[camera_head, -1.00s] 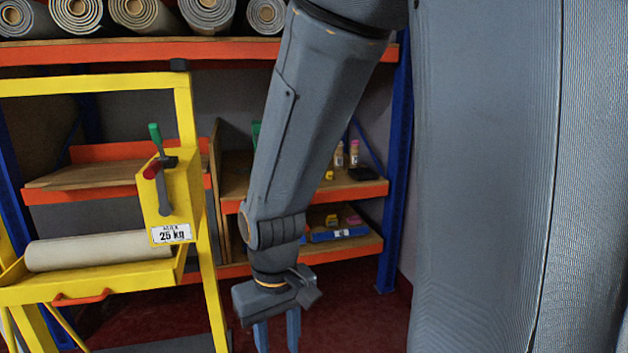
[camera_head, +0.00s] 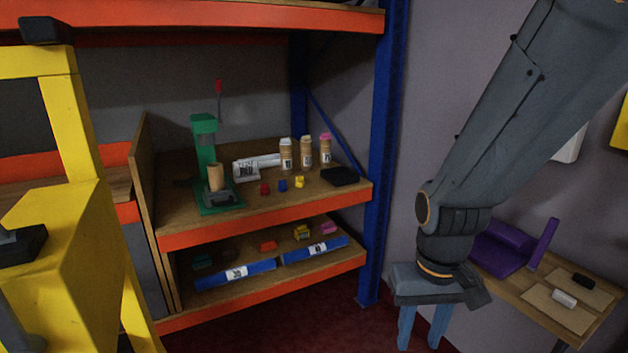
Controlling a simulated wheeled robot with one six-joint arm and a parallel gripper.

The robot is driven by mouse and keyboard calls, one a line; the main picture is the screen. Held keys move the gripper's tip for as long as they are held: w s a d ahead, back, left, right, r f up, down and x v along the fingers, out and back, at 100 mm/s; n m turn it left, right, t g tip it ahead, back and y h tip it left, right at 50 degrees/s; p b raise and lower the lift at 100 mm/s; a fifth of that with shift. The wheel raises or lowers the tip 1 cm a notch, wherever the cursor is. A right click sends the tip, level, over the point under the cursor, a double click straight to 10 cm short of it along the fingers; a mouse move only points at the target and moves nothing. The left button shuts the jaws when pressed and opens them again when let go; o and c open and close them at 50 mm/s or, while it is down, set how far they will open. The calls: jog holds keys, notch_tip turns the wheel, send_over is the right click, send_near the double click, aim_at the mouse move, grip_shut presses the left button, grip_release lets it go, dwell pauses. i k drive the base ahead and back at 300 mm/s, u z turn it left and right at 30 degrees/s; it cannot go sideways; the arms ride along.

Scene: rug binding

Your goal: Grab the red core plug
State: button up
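A small red plug (camera_head: 265,189) sits on the middle wooden shelf (camera_head: 330,198) near its front, left of a small blue plug (camera_head: 283,185) and a yellow plug (camera_head: 299,182). I take it to be the red core plug. My gripper (camera_head: 422,335) points down at the lower right, beyond the blue post and well apart from the plugs. Its two fingers are spread, with nothing visible between them.
A green press (camera_head: 206,150) holding a tan tube stands left of the plugs. Three capped tubes (camera_head: 306,152) and a black box (camera_head: 339,176) are behind and right. The blue post (camera_head: 383,150) stands between shelf and arm. A side table (camera_head: 520,290) is at right.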

aim_at(264, 191)
jog(key=z, duration=0.15)
jog(key=i, duration=0.95)
jog(key=u, duration=0.6)
jog(key=i, duration=0.8)
jog(key=u, duration=1.1)
jog(key=i, duration=0.3)
jog(key=u, duration=0.35)
